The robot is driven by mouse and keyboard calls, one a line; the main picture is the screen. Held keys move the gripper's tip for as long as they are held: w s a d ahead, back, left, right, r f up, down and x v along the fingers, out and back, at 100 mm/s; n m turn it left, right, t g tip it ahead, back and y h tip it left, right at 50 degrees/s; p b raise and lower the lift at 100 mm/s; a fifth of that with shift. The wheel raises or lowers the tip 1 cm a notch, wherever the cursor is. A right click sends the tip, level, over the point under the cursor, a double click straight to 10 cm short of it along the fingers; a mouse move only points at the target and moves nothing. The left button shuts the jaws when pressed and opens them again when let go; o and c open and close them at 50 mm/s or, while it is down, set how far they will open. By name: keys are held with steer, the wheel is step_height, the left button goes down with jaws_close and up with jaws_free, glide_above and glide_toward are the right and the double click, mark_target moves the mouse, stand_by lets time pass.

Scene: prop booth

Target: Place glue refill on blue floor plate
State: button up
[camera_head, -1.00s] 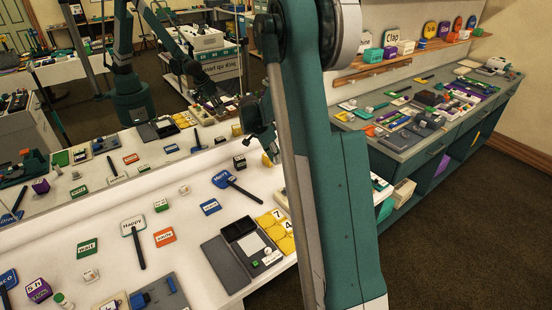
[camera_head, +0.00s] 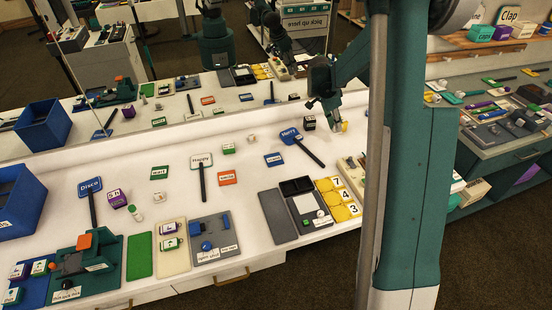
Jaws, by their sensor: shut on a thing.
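My gripper (camera_head: 328,104) is over the right back part of the white table. It is shut on a small yellowish thing (camera_head: 342,127), likely the glue refill, hanging at the fingertips. It is too small and partly hidden to tell more. A flat blue plate (camera_head: 37,290), which looks like the blue floor plate, lies at the table's front left corner. Small labelled blocks stand on it, and a green device (camera_head: 87,265) is beside it. My gripper is far to the right of this plate.
A blue bin (camera_head: 22,198) stands at the left edge. Green (camera_head: 139,257), cream (camera_head: 172,262) and grey (camera_head: 215,245) plates lie along the front. Paddle signs such as Disco (camera_head: 90,186) and Happy (camera_head: 201,160) lie mid-table. A mirror behind repeats the scene.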

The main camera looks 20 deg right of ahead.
steer(key=a+n+t, duration=0.2)
steer(key=a+n, duration=0.2)
steer(key=a, duration=2.4)
steer(key=shift+w+a+r+n, duration=0.25)
steer(key=shift+a+r+n, duration=0.1)
steer(key=shift+r+n, duration=0.05)
steer(key=shift+f, duration=0.1)
glide_toward(277, 158)
steer(key=shift+w+d+f, duration=0.1)
steer(key=shift+w+d, duration=0.1)
steer(key=shift+d, duration=0.25)
steer(key=shift+w+d+f, duration=0.15)
steer(key=shift+d, duration=0.25)
steer(key=shift+f+b, duration=0.6)
steer(key=shift+f, duration=1.3)
steer(key=shift+f, duration=0.15)
